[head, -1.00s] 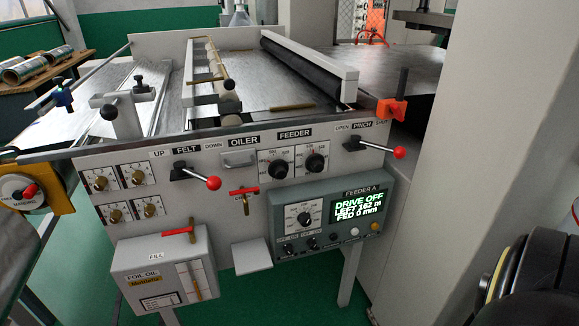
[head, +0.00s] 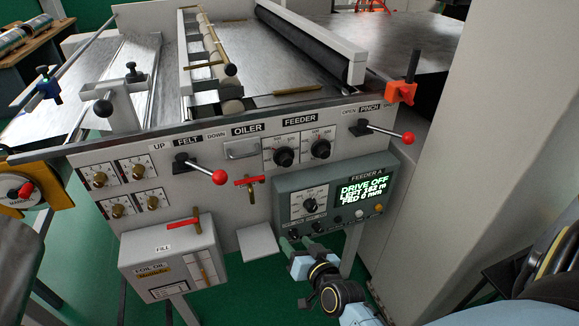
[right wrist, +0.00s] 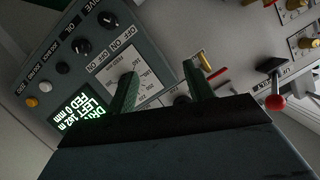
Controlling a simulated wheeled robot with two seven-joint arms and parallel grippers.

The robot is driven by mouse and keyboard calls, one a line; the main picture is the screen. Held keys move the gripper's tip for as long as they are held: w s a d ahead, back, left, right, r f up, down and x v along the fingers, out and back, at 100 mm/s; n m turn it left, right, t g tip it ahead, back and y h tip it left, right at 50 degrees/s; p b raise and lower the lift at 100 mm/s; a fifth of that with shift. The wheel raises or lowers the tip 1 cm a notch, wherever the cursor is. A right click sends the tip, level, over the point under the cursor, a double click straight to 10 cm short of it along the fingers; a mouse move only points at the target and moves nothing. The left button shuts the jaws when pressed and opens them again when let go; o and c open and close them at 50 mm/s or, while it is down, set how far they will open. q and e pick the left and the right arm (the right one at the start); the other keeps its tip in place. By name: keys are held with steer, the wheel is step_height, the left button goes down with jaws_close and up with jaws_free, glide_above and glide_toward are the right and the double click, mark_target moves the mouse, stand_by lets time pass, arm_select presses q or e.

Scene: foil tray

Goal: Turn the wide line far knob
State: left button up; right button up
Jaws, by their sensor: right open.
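Several brass knobs sit in two rows at the left of the grey front panel: upper left (head: 100,179), upper right (head: 138,171), lower left (head: 117,211) and lower right (head: 153,202). Their labels are too small to read, so I cannot tell which is the wide line far knob. Some brass knobs (right wrist: 305,42) also show at the upper right of the right wrist view. My right gripper (head: 298,243) is open and empty, below the feeder box, right of and lower than the knobs. Its two green fingers (right wrist: 160,88) stand apart in the right wrist view. My left gripper is out of view.
The feeder box (head: 285,203) with its lit display juts out near my right gripper. Red-balled levers (head: 219,177) and (head: 407,138), a red-handled valve (head: 250,181) and the foil oil box (head: 150,262) also stick out. A pale column stands at right.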

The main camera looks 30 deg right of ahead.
mark_target(288, 162)
steer(key=w+d+r+m+t+h, duration=0.1)
steer(key=d+r+m+t+h, duration=0.2)
steer(key=r, duration=1.1)
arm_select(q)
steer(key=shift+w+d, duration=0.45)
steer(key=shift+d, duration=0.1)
arm_select(e)
steer(key=shift+n+y, duration=0.4)
steer(key=shift+y, duration=0.2)
steer(key=w+d, duration=0.1)
steer(key=w, duration=0.3)
steer(key=w+d, duration=0.1)
steer(key=w, duration=0.3)
steer(key=w+d, duration=0.1)
steer(key=w, duration=0.4)
steer(key=shift+d+f, duration=0.1)
steer(key=shift+d, duration=0.15)
steer(key=c, duration=1)
